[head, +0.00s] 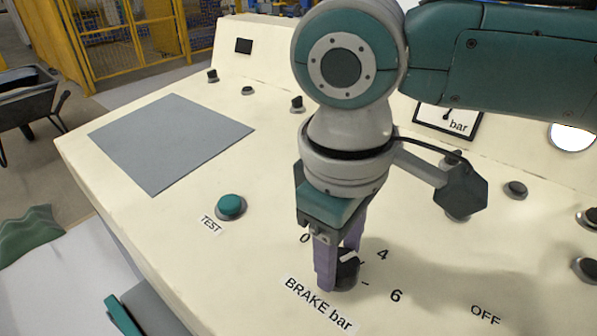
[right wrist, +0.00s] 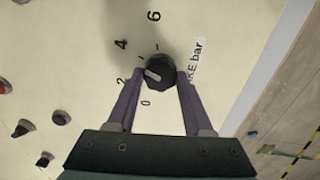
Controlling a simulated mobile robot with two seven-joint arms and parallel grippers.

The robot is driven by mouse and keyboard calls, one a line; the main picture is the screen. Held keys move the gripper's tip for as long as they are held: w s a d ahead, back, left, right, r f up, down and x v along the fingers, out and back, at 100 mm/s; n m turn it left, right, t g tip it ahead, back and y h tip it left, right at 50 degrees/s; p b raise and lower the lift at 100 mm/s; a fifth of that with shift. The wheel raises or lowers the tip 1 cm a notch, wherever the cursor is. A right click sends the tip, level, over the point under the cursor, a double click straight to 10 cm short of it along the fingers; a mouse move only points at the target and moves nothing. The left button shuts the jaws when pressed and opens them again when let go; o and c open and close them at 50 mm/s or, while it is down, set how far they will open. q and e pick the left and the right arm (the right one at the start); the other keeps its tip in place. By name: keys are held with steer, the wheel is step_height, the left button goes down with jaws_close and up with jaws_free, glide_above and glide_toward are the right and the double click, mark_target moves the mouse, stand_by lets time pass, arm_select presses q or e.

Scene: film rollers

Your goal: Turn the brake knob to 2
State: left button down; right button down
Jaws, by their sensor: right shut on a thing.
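The brake knob (head: 347,270) is a black round knob with a white pointer mark, set in the cream panel above the BRAKE bar label (head: 318,303). My right gripper (head: 340,263) comes down over it, and its purple fingers are shut on the knob's sides. In the right wrist view the knob (right wrist: 160,72) sits between the two fingertips (right wrist: 162,75). In the head view the gripper hides the 2. My left gripper is not seen.
A teal TEST button (head: 231,206) stands left of the gripper. A flat grey square (head: 172,141) lies on the panel's left part. Several small black knobs and a bar gauge (head: 447,118) are farther back. The OFF label (head: 485,314) is at the right.

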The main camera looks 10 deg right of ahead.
steer(key=shift+r+n+p, duration=0.2)
steer(key=shift+n+p, duration=0.6)
steer(key=shift+p, duration=0.15)
steer(key=n+p, duration=0.2)
steer(key=shift+n, duration=0.3)
steer(key=shift+f+n+p, duration=0.1)
steer(key=shift+n+p, duration=0.6)
steer(key=shift+n, duration=0.5)
steer(key=shift+a+f+n+p, duration=0.1)
steer(key=shift+n+p, duration=0.4)
steer(key=shift+n, duration=0.9)
steer(key=shift+c, duration=1.5)
jaws_free()
